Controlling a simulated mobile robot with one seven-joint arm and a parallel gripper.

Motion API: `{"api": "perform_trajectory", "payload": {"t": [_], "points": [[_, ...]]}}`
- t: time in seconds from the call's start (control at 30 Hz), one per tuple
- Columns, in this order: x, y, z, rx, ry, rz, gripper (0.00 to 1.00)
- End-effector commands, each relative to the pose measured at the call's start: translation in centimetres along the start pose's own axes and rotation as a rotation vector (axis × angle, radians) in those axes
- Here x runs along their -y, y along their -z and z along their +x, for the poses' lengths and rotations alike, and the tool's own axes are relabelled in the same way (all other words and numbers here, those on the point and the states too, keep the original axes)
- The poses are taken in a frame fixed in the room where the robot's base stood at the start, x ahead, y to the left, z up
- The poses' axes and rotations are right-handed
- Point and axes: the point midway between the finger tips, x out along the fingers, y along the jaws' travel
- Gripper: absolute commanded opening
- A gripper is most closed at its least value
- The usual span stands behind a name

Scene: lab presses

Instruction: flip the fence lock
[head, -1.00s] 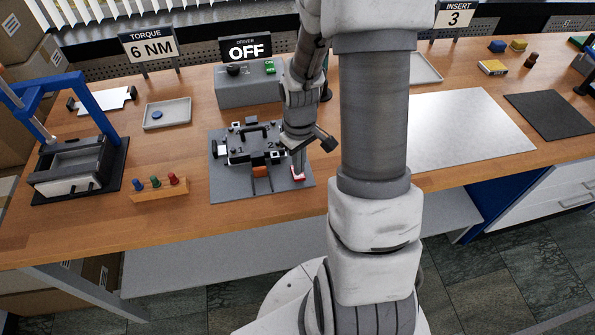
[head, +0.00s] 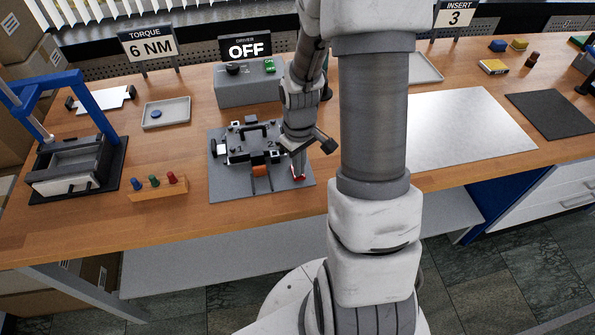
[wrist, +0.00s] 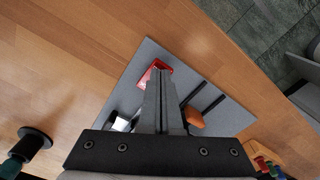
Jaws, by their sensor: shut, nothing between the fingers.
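A small red part (head: 299,177), which looks like the fence lock, sits at the front right of the grey base plate (head: 225,184). It also shows in the wrist view (wrist: 147,77), partly behind my fingertips. My gripper (head: 298,172) is shut and empty, with its tips down at the red part; I cannot tell whether they touch it. In the wrist view my shut fingers (wrist: 158,75) end right beside the red part. An orange block (head: 260,171) sits by two dark rails to its left. The black fixture (head: 252,145) with a handle stands behind.
A wooden rack with coloured pegs (head: 160,188) and a blue-framed press (head: 75,165) stand to the left. The driver box (head: 245,92), with an OFF sign, is behind the plate. A grey tray (head: 166,113) lies back left. Bare table lies in front of the plate.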

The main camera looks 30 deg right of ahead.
Motion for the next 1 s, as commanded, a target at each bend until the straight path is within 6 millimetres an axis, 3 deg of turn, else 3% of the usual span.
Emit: {"api": "perform_trajectory", "payload": {"t": [0.57, 1.0], "points": [[0.0, 0.0, 1.0, 0.0, 0.0, 0.0, 0.0], [0.0, 0.0, -1.6, -0.001, 0.0, 0.0, 0.0]]}}
